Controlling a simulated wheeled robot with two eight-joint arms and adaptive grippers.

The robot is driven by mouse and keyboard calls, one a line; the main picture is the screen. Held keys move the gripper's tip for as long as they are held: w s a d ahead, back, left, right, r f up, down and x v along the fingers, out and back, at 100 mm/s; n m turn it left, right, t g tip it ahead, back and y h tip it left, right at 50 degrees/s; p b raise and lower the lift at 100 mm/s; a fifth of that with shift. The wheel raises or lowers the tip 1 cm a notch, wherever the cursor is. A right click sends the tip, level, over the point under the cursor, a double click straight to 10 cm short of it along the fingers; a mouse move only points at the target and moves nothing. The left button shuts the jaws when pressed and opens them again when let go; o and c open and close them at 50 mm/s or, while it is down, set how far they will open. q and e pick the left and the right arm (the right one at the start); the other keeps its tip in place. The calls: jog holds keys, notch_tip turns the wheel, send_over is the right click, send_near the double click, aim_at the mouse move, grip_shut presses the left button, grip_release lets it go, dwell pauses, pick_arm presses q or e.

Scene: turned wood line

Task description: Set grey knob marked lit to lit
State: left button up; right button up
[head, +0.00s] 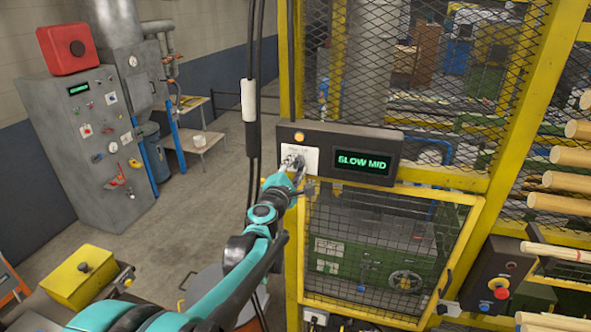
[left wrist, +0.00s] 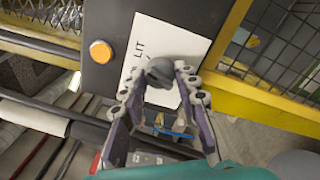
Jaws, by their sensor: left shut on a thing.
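The grey knob (left wrist: 160,68) sits on a white plate (left wrist: 190,40) marked LIT, fixed to a dark panel on the yellow guard frame. In the head view the plate (head: 311,154) shows, but my gripper mostly hides the knob. My left gripper (left wrist: 160,80) is shut on the knob, with one finger on each side of it. In the head view my left gripper (head: 297,164) is at the panel's left end. The knob's exact pointing direction is hard to tell. My right gripper is not in view.
An orange round lamp (head: 299,137) sits above the plate. A lit display (head: 362,164) on the same panel reads SLOW MID. Dark cables (head: 252,110) hang left of the panel. A yellow mesh gate (head: 380,255) is below. A grey cabinet (head: 100,140) stands at left.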

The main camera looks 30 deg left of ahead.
pick_arm(q)
jog(key=shift+m, duration=0.9)
jog(key=o, duration=1.2)
jog(key=shift+c, duration=0.2)
jog(key=v, duration=1.2)
